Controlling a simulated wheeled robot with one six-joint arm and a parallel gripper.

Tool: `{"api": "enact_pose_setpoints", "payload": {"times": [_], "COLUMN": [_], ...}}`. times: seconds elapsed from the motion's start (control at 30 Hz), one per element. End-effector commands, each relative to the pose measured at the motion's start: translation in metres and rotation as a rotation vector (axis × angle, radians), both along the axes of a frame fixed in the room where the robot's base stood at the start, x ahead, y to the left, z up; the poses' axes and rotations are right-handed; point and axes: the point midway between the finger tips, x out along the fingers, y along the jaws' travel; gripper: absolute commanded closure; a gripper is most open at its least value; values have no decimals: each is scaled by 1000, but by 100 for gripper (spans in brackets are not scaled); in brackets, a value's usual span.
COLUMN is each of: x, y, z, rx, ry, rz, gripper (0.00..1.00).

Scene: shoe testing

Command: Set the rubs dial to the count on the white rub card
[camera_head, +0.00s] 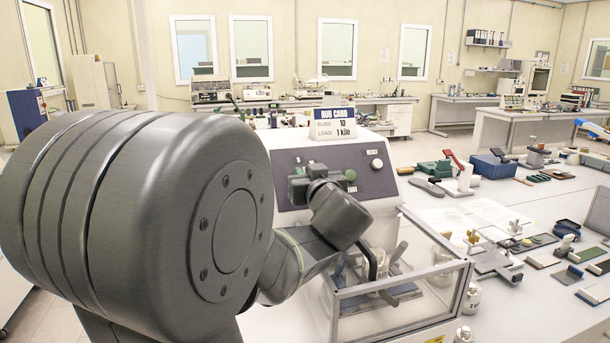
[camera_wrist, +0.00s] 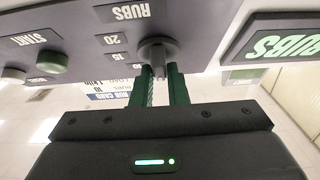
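The white rub card (camera_head: 337,125) stands on top of the test machine (camera_head: 345,170) and reads rubs 10, load 1 kilo. In the wrist view the panel appears upside down. The grey rubs dial (camera_wrist: 156,52) is at the top middle, with 20, 15 and 10 marked to its left; its bar points down in that picture, just beside the 10. My gripper's green fingers (camera_wrist: 160,86) are at the dial, one on each side of its bar with a narrow gap. I cannot tell whether they touch it. In the head view my wrist (camera_head: 340,213) hides the dial.
A dark rubs display (camera_wrist: 285,47) is at the right. A clear guard box (camera_head: 400,300) is below the panel. Tools cover the bench (camera_head: 530,310) at right.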

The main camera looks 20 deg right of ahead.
Motion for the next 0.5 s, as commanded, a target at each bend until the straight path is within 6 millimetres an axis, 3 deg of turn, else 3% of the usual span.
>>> {"api": "enact_pose_setpoints", "payload": {"times": [0.5], "x": [0], "y": [1], "z": [1], "rx": [52], "ry": [-5], "rz": [-41], "gripper": [100]}}
